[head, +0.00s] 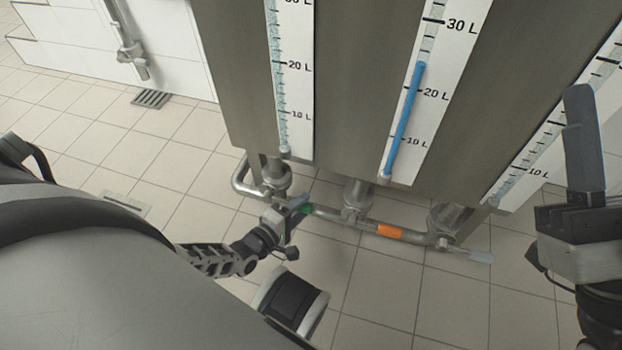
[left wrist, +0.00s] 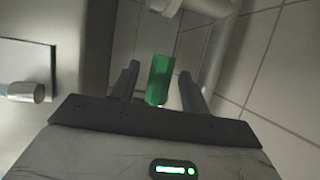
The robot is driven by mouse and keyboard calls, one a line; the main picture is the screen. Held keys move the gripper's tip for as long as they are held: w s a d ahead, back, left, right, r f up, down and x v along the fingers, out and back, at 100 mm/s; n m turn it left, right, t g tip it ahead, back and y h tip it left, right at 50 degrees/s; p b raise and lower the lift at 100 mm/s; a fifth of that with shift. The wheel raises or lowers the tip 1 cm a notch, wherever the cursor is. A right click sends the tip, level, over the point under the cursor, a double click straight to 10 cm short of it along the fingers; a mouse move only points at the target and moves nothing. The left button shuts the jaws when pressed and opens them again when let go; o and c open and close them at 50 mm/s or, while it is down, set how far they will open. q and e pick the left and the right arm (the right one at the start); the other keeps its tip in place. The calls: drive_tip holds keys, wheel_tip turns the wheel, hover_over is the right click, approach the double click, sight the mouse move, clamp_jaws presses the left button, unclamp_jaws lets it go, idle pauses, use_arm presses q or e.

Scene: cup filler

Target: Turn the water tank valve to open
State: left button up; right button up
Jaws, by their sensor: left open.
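The water tank (head: 345,90) is a grey metal body with valves and a pipe (head: 335,215) along its underside. A green valve handle (head: 306,209) shows under the left part of the tank, partly hidden by my left gripper (head: 297,204). In the left wrist view, the green handle (left wrist: 160,80) stands between the two open fingers of my left gripper (left wrist: 161,88), with a visible gap on each side.
An orange sleeve (head: 389,231) sits on the pipe, with a pale grey handle (head: 480,256) at the far right. Three level scales (head: 430,60) are on the tank front. A floor drain (head: 151,98) lies by the wall.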

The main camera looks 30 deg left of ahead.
use_arm(q)
drive_tip(key=shift+w+f, duration=0.1)
drive_tip(key=shift+w, duration=0.4)
use_arm(e)
drive_tip(key=shift+w+r+n+g+y, duration=0.1)
drive_tip(key=shift+r+n+g+y, duration=0.2)
drive_tip(key=shift+n+y, duration=0.1)
use_arm(q)
clamp_jaws()
